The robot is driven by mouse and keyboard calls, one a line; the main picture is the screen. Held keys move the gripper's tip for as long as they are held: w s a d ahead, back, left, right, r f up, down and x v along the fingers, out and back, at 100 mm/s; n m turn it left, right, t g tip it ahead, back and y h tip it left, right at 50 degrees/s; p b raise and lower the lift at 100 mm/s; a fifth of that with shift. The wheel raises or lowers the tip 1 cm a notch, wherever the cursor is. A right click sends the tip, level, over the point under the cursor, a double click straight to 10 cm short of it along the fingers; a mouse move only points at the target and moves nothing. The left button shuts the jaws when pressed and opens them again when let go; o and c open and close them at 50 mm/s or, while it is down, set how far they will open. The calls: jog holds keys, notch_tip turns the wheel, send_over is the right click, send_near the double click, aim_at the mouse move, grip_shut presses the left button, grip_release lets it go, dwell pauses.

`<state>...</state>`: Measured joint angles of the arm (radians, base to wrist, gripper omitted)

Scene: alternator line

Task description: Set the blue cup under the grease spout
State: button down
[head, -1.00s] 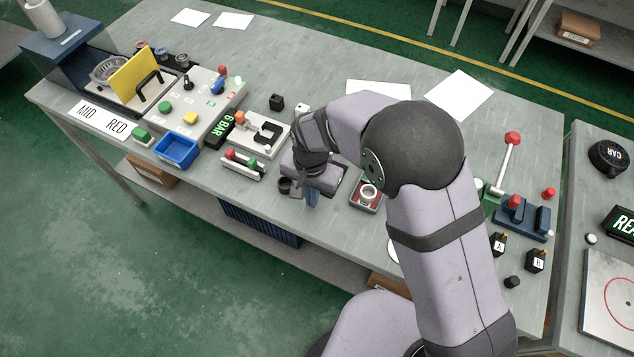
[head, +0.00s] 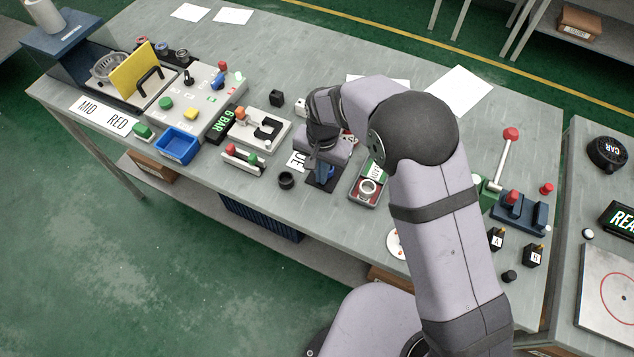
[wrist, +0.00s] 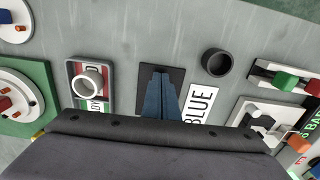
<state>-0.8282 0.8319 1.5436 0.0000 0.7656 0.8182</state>
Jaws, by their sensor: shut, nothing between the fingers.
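My gripper (head: 324,176) has blue fingers, shut with nothing between them. In the wrist view the fingers (wrist: 158,78) point over a dark square pad (wrist: 146,73). A card reading BLUE (wrist: 200,101) lies beside that pad. A small, dark, nearly black cup (head: 286,180) stands upright on the table, left of my gripper and apart from it. In the wrist view this cup (wrist: 216,62) is right of the fingers, its open mouth showing. I cannot make out which part is the grease spout.
A tray (head: 357,198) holding a white ring stands right of my gripper. A clamp plate (head: 270,143), red-and-green button block (head: 243,161) and blue bin (head: 179,146) stand to the left. A lever stand (head: 492,190) is farther right. The table's front edge is close to the cup.

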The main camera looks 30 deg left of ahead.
jog(key=shift+w, duration=1.05)
jog(key=shift+s, duration=0.15)
jog(key=shift+s, duration=0.65)
jog(key=s, duration=0.2)
jog(key=shift+s+r, duration=0.1)
jog(key=shift+s, duration=0.25)
notch_tip(320, 180, up, 10)
jog(key=b, duration=0.3)
jog(key=shift+w, duration=0.15)
